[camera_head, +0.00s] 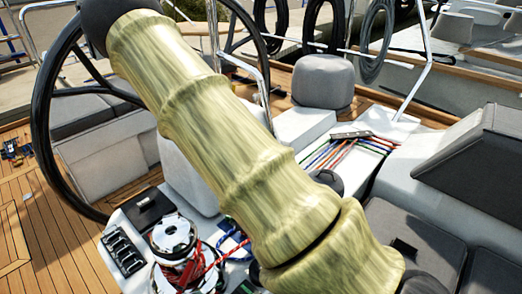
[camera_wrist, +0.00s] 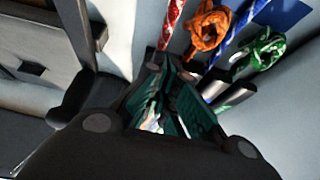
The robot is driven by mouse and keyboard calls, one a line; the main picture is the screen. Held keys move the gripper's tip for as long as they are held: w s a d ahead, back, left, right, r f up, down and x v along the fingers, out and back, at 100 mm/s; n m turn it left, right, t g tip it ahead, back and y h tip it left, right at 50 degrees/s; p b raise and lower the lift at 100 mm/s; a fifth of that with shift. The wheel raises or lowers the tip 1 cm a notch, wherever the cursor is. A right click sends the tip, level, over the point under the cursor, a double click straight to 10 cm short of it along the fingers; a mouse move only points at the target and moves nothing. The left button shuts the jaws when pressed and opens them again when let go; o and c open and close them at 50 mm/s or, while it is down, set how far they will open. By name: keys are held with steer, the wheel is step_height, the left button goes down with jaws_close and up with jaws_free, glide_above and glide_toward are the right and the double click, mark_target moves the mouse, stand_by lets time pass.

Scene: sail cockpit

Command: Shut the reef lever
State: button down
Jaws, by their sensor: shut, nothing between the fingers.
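In the wrist view, my gripper (camera_wrist: 172,98) is shut and empty, its dark fingers close together. A black upright lever-like bar (camera_wrist: 78,35) stands left of the fingers; I cannot tell whether it is the reef lever or whether my gripper touches it. Dark grey handle-like pieces (camera_wrist: 232,95) lie right of the fingers, near the ropes. In the head view, a black bank of levers (camera_head: 122,248) sits on the white cockpit coaming, left of the winch (camera_head: 174,235). No label for the reef lever is readable. My arm crosses the head view and hides much; my gripper does not show there.
The wrist view shows a red rope (camera_wrist: 172,22), an orange rope coil (camera_wrist: 208,28), a blue rope (camera_wrist: 238,30) and a green rope coil (camera_wrist: 262,52).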

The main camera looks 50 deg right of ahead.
steer(key=a+r, duration=0.6)
steer(key=a, duration=0.3)
steer(key=shift+s+a, duration=0.15)
steer(key=shift+a, duration=0.2)
stand_by(0.3)
steer(key=shift+r, duration=0.15)
stand_by(0.5)
